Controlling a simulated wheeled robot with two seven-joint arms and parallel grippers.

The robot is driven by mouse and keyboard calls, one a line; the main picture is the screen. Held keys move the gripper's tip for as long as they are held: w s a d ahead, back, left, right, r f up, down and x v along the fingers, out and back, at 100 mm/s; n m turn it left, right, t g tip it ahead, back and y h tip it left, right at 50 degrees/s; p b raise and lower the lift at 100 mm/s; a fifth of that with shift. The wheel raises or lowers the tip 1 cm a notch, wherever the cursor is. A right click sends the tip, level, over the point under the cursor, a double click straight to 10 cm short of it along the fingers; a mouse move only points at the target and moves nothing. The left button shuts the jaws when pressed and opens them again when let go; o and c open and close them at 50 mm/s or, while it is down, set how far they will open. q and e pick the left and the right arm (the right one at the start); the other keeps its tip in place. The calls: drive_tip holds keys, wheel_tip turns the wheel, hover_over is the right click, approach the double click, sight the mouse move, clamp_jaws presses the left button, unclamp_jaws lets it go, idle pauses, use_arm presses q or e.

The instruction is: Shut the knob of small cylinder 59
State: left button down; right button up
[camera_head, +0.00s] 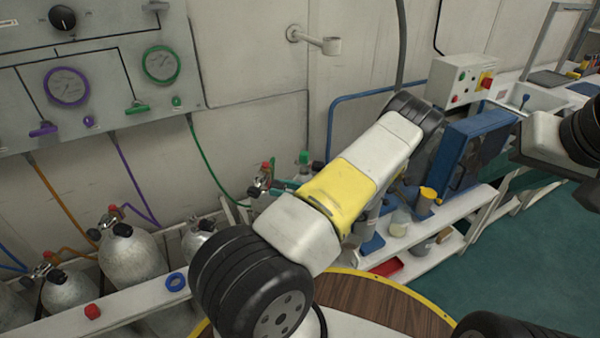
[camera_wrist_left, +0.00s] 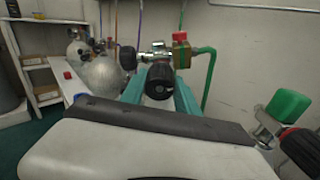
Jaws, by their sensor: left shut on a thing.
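In the left wrist view the two teal fingers of my left gripper (camera_wrist_left: 160,88) are shut on a black round knob (camera_wrist_left: 160,75), one finger on each side. In the head view my left gripper (camera_head: 284,184) is mostly hidden behind my own arm; a bit of teal shows beside the valve. The cylinder's number and most of its body are hidden. My right gripper's body (camera_head: 530,145) is at the right edge; its fingers are not visible.
A second valve with a green cap (camera_wrist_left: 288,105) and a dark red-edged knob stands close on the right in the wrist view. Grey cylinders (camera_head: 130,255) stand at the left behind a white rail. A gauge panel (camera_head: 100,75) hangs above. A blue case (camera_head: 465,150) stands right.

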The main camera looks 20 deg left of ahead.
use_arm(q)
drive_tip(key=shift+m, duration=0.4)
drive_tip(key=c, duration=0.9)
unclamp_jaws()
drive_tip(key=d, duration=0.7)
drive_tip(key=shift+w+d, duration=0.3)
drive_tip(key=shift+d, duration=0.1)
